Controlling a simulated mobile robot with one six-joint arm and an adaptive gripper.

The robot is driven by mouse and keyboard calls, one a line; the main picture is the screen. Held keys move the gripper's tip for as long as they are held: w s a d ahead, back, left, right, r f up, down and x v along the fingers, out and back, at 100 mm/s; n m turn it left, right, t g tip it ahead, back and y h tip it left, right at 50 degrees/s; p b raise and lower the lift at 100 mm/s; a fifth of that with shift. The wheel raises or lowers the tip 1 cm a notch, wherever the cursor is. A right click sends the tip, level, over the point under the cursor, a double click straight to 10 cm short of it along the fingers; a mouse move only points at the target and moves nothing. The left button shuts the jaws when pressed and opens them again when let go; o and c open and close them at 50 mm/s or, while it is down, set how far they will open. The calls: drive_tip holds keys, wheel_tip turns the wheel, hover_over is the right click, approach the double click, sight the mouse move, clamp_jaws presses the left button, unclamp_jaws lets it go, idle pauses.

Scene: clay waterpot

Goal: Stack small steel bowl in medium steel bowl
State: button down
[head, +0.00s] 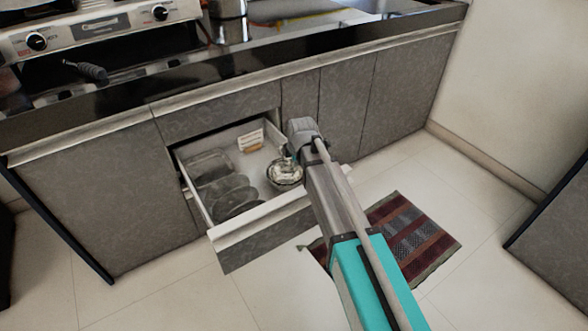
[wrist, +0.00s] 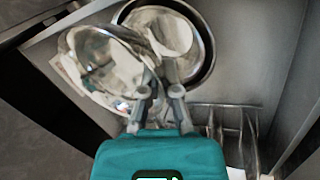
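A small shiny steel bowl (wrist: 105,68) is tilted at the left of the wrist view, its near side close to my fingers. A wider steel bowl (wrist: 208,58) lies just behind and right of it, with a pale round shape inside, and the tilted bowl overlaps its left side. My gripper (wrist: 160,92) points at the bowls with a gap between its fingers. I cannot tell whether the tilted bowl's rim is pinched. In the head view, steel bowlware (head: 284,174) shows in the drawer directly under my gripper (head: 291,152); the two bowls cannot be told apart there.
The open drawer (head: 262,213) also holds dark plates (head: 232,190) in a rack at left and a small orange-and-white packet (head: 250,140) at the back. The drawer walls stand close around the bowls. A striped rug (head: 412,235) lies on the floor at right.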

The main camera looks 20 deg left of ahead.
drive_tip(key=shift+w+f+b, duration=0.2)
drive_tip(key=shift+f+b, duration=1.3)
drive_tip(key=shift+f, duration=0.25)
drive_tip(key=shift+f+b, duration=0.55)
drive_tip(key=c, duration=0.8)
unclamp_jaws()
drive_tip(key=shift+r, duration=0.25)
drive_tip(key=shift+s+r+p, duration=0.1)
drive_tip(key=shift+r+p, duration=0.55)
drive_tip(key=shift+p, duration=0.25)
drive_tip(key=p+v, duration=1)
drive_tip(key=v, duration=0.1)
drive_tip(key=shift+p, duration=0.3)
drive_tip(key=shift+s+r, duration=0.15)
drive_tip(key=shift+r, duration=0.1)
